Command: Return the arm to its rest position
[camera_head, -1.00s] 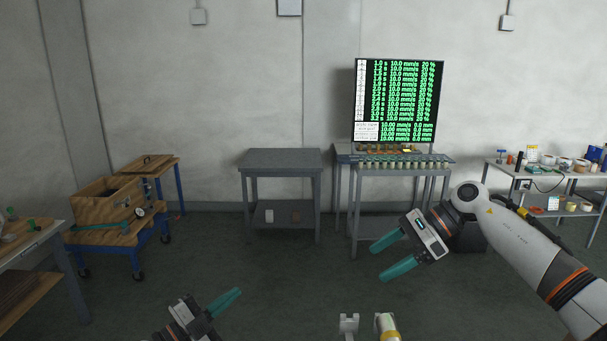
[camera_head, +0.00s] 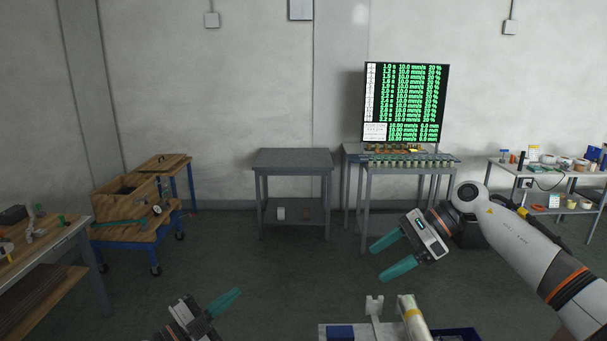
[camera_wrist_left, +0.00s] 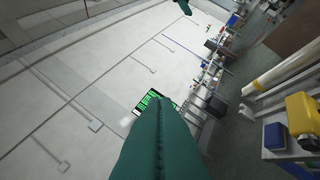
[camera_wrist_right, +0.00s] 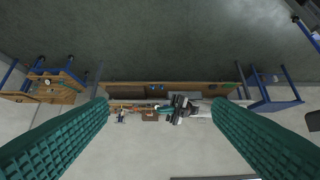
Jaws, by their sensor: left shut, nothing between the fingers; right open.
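My right arm comes in from the right in the head view. Its gripper (camera_head: 396,255) is open and empty, its two teal fingers apart and pointing left over open floor. In the right wrist view the fingers (camera_wrist_right: 160,135) stand wide apart with nothing between them. My left gripper (camera_head: 228,300) is low at the bottom edge of the head view, partly cut off. In the left wrist view its teal fingers (camera_wrist_left: 158,125) are together, shut and empty. Neither gripper touches anything.
A grey table (camera_head: 293,159) stands at the wall. Right of it, a bench (camera_head: 408,167) bears a row of small items under a screen (camera_head: 405,100). A wooden-topped cart (camera_head: 140,230) and a workbench (camera_head: 62,240) stand left, a shelf table (camera_head: 560,175) right. Floor between is clear.

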